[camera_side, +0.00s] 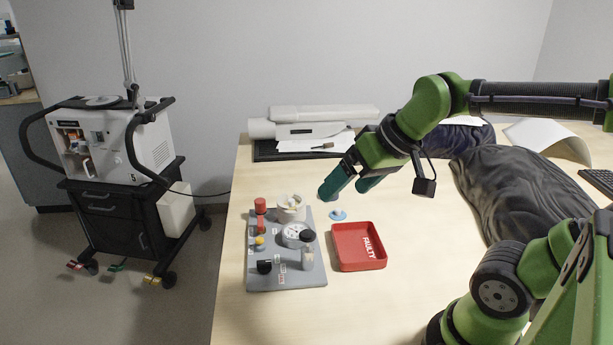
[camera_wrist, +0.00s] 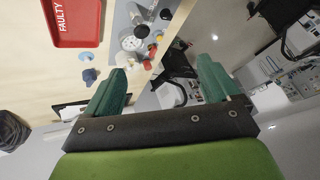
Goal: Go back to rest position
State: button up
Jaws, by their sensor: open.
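My gripper (camera_side: 345,185) is open and empty, held above the table near the grey board's back right. Its two green fingers stand apart in the wrist view (camera_wrist: 160,85), with nothing between them. Below it in the side view, a small blue disc-shaped part (camera_side: 338,215) lies on the table; it also shows in the wrist view (camera_wrist: 89,76). The red tray (camera_side: 344,262) marked FAULTY is in front of the gripper and looks empty. It shows at the top left of the wrist view (camera_wrist: 87,34).
The grey board (camera_side: 260,279) carries several small parts, including a white cup (camera_side: 290,207) and a red-capped part (camera_side: 260,205). A dark cloth-like heap (camera_side: 520,195) lies to the right. White equipment (camera_side: 310,128) stands at the back. A wheeled cart (camera_side: 115,215) stands left of the table.

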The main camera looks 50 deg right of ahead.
jog(key=s, duration=0.1)
jog(key=s+a+f, duration=0.1)
jog(key=s+m, duration=0.1)
jog(key=shift+s+a+f+y, duration=0.1)
jog(key=shift+a+f+y, duration=0.1)
jog(key=shift+a+y, duration=0.1)
